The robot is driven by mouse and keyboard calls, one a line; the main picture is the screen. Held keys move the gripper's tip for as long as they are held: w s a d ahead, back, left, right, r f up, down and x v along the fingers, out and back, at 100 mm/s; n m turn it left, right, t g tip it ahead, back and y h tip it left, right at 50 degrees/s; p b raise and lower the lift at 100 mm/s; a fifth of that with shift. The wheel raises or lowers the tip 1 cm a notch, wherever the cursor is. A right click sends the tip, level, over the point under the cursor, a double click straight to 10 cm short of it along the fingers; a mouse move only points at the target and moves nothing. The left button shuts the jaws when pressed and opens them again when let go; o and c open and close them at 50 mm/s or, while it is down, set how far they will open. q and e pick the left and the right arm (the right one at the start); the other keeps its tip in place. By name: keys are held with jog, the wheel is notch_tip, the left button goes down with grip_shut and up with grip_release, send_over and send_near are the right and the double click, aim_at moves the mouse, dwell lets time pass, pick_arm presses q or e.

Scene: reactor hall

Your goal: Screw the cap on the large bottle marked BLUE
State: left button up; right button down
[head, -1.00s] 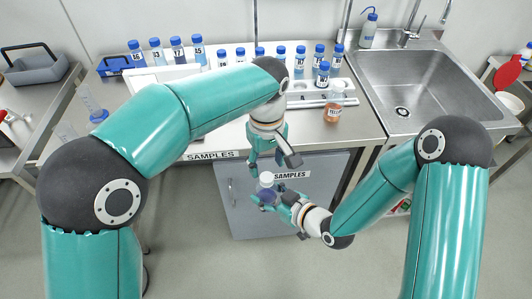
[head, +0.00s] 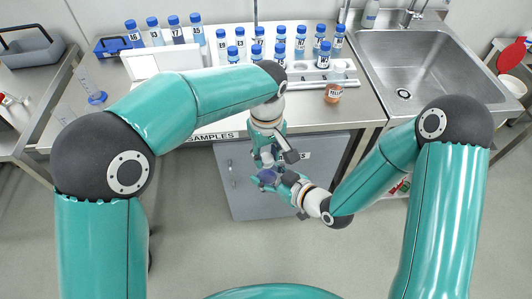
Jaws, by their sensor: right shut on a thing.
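The bottle with dark blue contents (head: 267,175) is held upright in front of the grey cabinet, clear of the bench. Its marking cannot be read. My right gripper (head: 272,179) comes in from the right and is shut on it. My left gripper (head: 265,161) points down right over the bottle's top, with its fingers at the neck. Its fingers hide the bottle's top, so I cannot see the cap or whether these fingers are shut on it.
A bottle with orange contents, marked YELLOW (head: 333,91), stands on the bench's right part. Several blue-capped sample bottles (head: 299,42) stand behind it. A white box (head: 165,62) is at the bench's left, a steel sink (head: 425,70) at the right. The floor in front is clear.

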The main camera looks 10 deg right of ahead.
pick_arm(q)
grip_shut()
jog(key=m, duration=0.9)
jog(key=shift+m, duration=0.4)
jog(key=m, duration=1.2)
jog(key=o, duration=1.1)
grip_release()
jog(key=shift+c, duration=0.2)
notch_tip(320, 180, up, 12)
